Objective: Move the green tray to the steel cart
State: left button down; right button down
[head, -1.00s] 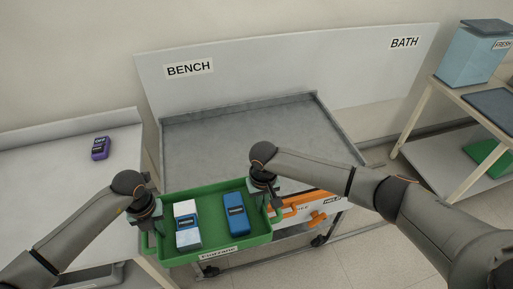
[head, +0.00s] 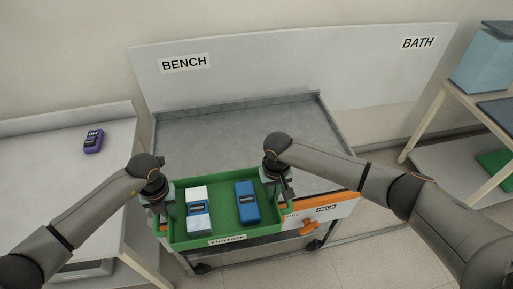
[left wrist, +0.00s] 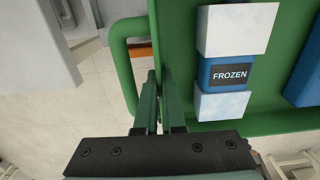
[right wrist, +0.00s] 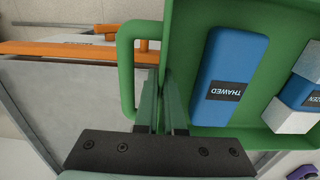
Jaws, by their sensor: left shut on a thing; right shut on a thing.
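The green tray (head: 222,217) holds a blue block labelled THAWED (right wrist: 228,70) and a blue block labelled FROZEN with white blocks at its ends (left wrist: 230,72). The tray hangs roughly level over the front part of the steel cart (head: 240,135). I cannot tell whether its underside touches the cart.
The cart top behind the tray is bare, with a raised rim. An orange-trimmed drawer labelled HELD (head: 327,210) is at the cart's front right. A white bench with a purple device (head: 94,141) stands left. A shelf with a light-blue container (head: 485,60) stands right.

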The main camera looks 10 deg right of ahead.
aim_at(252, 157)
jog(key=i+l, duration=0.65)
jog(key=i, duration=0.05)
